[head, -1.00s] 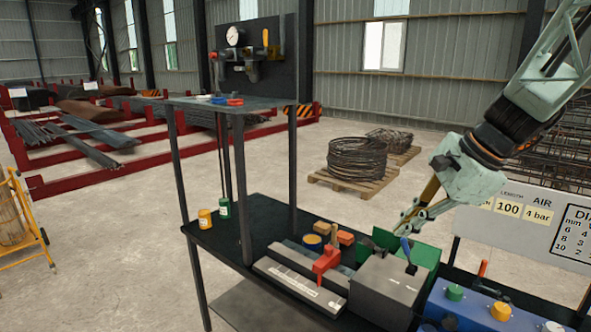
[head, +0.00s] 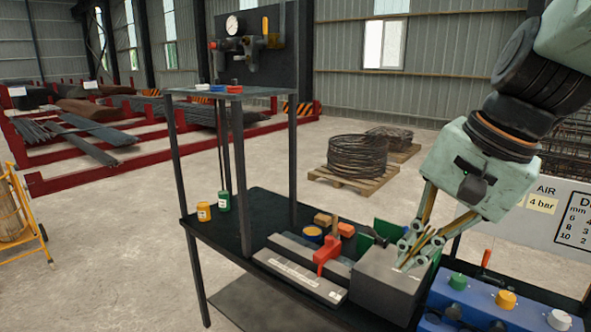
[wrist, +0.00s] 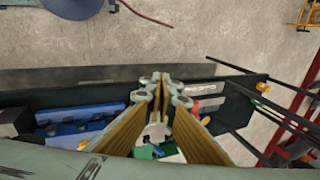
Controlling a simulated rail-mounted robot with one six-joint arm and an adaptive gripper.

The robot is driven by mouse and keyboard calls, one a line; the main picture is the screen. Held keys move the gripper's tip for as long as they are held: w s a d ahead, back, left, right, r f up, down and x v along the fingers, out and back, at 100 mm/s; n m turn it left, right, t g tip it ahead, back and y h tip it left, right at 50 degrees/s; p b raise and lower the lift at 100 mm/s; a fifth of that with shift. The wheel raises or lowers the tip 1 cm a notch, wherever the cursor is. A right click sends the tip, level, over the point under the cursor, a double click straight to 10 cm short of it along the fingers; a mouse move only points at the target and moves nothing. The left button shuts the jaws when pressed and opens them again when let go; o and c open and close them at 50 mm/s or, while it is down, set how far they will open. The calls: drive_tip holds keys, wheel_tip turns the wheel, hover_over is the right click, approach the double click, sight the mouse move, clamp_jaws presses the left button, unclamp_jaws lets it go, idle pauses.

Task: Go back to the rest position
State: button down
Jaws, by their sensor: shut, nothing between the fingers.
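My gripper (head: 407,257) is at the right of the head view, on my pale green arm. Its fingers point down and to the left, in front of or over the grey box (head: 388,287) on the black bench; the exact gap cannot be told. In the wrist view the fingertips (wrist: 161,84) come together with nothing held between them. The bench lies below the fingers in that view.
Beside the grey box are a red clamp tool (head: 326,257) on a grey bar and a blue unit (head: 470,305) with coloured knobs. A shelf frame (head: 240,190) rises at the left. A sign board (head: 535,215) stands at right.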

drive_tip(key=s+f+n+h+b, duration=0.1)
drive_tip(key=s+f+n+b, duration=0.1)
drive_tip(key=s, duration=0.7)
drive_tip(key=s+d+f+n+h+b, duration=0.1)
drive_tip(key=s+f+n+b, duration=0.2)
drive_tip(key=s+n, duration=0.3)
drive_tip(key=shift+s+d+f+n+t+h, duration=0.2)
drive_tip(key=shift+s+f+n+t+h, duration=0.15)
drive_tip(key=shift+s, duration=1.5)
